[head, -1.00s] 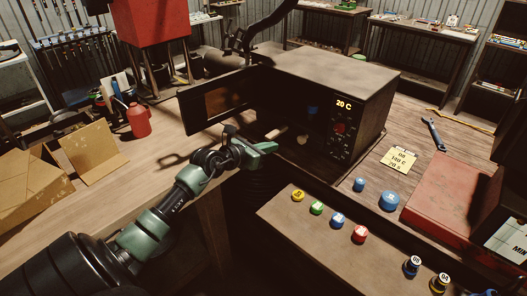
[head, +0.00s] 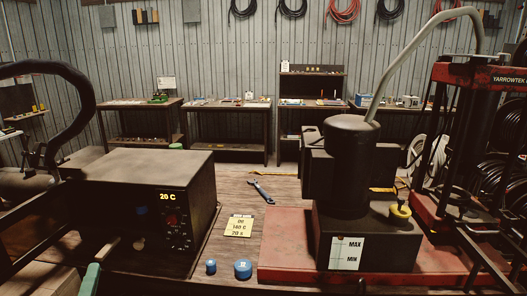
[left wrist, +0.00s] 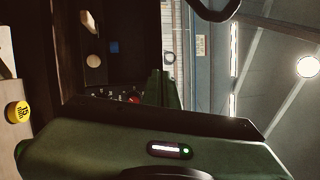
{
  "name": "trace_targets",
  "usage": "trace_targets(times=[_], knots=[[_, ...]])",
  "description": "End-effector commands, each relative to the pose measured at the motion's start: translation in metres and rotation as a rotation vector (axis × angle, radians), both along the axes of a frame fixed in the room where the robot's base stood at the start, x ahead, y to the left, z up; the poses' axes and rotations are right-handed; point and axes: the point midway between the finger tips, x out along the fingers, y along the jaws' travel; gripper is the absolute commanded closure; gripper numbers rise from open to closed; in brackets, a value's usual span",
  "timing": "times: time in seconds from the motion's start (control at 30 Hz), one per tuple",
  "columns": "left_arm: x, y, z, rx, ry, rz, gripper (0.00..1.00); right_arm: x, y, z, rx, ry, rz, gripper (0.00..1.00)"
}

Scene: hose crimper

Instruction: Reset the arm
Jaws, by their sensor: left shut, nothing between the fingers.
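My left gripper shows only as a green piece (head: 90,279) at the lower left edge of the head view, in front of the dark oven (head: 140,165). In the left wrist view its green fingers (left wrist: 160,90) are closed together with nothing between them. That view is turned sideways and shows a red knob (left wrist: 133,99) close to the fingers. Most of the left arm is out of the head view. My right gripper is in neither view.
The oven display reads 20 C. A dark pump unit (head: 347,165) stands on a red base (head: 285,247) at right. A yellow button (left wrist: 17,112) shows in the wrist view.

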Motion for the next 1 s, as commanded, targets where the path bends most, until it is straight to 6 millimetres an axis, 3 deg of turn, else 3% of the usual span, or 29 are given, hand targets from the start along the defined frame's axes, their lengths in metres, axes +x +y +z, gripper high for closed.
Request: trace_targets(times=[0.1,0.17,0.23,0.33,0.5,0.8,0.83,1.0], knots=[[-0.039,0.009,-0.056,-0.472,0.091,0.158,1.00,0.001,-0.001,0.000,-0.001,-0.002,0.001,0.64],[-0.063,0.004,-0.094,-0.698,0.175,0.244,1.00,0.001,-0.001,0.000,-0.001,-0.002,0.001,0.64],[-0.092,-0.013,-0.136,-0.915,0.288,0.334,1.00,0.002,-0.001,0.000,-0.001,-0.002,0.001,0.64],[-0.129,-0.044,-0.178,-1.134,0.443,0.433,1.00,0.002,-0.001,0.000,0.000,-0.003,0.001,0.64],[-0.181,-0.093,-0.216,-1.353,0.663,0.538,1.00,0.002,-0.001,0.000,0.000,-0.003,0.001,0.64],[-0.254,-0.167,-0.235,-1.564,0.984,0.646,1.00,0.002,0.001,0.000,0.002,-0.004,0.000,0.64],[-0.259,-0.173,-0.237,-1.575,1.010,0.654,1.00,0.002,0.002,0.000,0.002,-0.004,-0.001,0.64],[-0.246,-0.171,-0.288,-1.559,1.014,0.671,1.00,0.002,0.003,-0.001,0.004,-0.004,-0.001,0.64]])
